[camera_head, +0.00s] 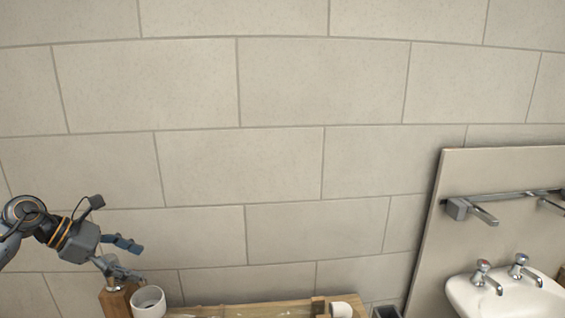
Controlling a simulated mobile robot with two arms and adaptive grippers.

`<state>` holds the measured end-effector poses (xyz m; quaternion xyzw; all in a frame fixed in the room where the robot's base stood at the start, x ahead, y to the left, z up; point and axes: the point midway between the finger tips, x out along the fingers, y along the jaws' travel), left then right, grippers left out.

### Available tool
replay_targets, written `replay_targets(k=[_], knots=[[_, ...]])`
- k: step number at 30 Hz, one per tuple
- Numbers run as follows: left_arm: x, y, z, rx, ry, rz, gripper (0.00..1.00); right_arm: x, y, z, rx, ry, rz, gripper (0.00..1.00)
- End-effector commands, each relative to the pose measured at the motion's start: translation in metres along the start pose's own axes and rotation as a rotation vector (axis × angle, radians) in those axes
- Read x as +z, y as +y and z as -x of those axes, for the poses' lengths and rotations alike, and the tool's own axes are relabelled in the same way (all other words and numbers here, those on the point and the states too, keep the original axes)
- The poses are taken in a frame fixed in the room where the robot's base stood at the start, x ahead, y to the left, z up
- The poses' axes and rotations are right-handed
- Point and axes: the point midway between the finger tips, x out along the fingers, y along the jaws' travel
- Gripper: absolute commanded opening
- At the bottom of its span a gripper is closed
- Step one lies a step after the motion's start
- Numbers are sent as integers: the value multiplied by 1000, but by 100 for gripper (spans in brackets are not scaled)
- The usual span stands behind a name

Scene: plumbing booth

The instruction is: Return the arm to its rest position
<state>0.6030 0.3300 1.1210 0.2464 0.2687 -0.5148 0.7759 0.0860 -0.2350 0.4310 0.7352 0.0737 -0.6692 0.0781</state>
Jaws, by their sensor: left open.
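My left arm comes in from the left edge. Its gripper (134,260) is open, with its two fingers apart and nothing between them. The lower finger is close to a brown wooden block (117,298) and just above a white cup-like container (149,301); I cannot tell whether it touches either. My right gripper is not in view.
A wooden bench top (255,309) runs along the bottom, with a white roll (341,310) at its right. A dark bin (386,312) stands beside it. At the right are a white sink (510,300) with two taps and a panel (490,170) with a metal rail. The tiled wall is bare.

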Motion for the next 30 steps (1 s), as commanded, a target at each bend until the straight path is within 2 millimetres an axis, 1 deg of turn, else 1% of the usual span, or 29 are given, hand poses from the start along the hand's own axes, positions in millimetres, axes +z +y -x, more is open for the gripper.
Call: replay_targets(k=[1, 2, 3, 5, 6, 8, 9, 11, 13, 14, 15, 17, 18, 20, 21, 23, 24, 26, 27, 29, 30], knots=[[16, -8, -27, -4, -84, 26, 68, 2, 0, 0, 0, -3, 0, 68], [29, -12, -41, 0, -147, 51, 68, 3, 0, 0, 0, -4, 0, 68], [47, -19, -60, 5, -242, 97, 68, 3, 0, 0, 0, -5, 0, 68], [76, -30, -84, 9, -402, 194, 68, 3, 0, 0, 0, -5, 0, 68], [95, -37, -95, 11, -510, 276, 68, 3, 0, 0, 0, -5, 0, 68], [117, -45, -106, 12, -666, 416, 68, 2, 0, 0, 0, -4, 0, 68], [128, -49, -109, 11, -767, 523, 68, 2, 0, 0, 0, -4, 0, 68], [138, -53, -111, 10, -910, 699, 68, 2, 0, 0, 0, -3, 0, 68], [139, -55, -109, 12, -1063, 927, 68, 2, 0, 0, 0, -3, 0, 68], [135, -55, -109, 14, -1123, 1032, 68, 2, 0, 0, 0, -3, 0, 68], [128, -55, -107, 19, -1198, 1177, 68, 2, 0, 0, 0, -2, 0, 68], [108, -57, -107, 33, -1298, 1405, 68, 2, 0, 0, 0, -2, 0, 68], [91, -59, -108, 46, -1357, 1563, 68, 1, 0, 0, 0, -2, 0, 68], [61, -67, -111, 76, -1430, 1806, 68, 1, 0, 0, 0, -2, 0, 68], [37, -75, -115, 104, -1468, 1975, 68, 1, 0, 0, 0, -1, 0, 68], [0, -93, -123, 159, -1509, 2229, 68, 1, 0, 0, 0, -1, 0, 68], [-25, -110, -129, 205, -1524, 2399, 68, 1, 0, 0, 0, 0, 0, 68], [-59, -139, -137, 287, -1528, 2638, 68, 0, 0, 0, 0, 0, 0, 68], [-78, -160, -142, -335, 1477, -2701, 68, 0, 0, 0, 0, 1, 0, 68], [-102, -190, -148, -380, 1314, -2600, 68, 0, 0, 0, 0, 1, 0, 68], [-113, -209, -151, -407, 1225, -2542, 68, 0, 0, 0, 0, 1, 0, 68]])
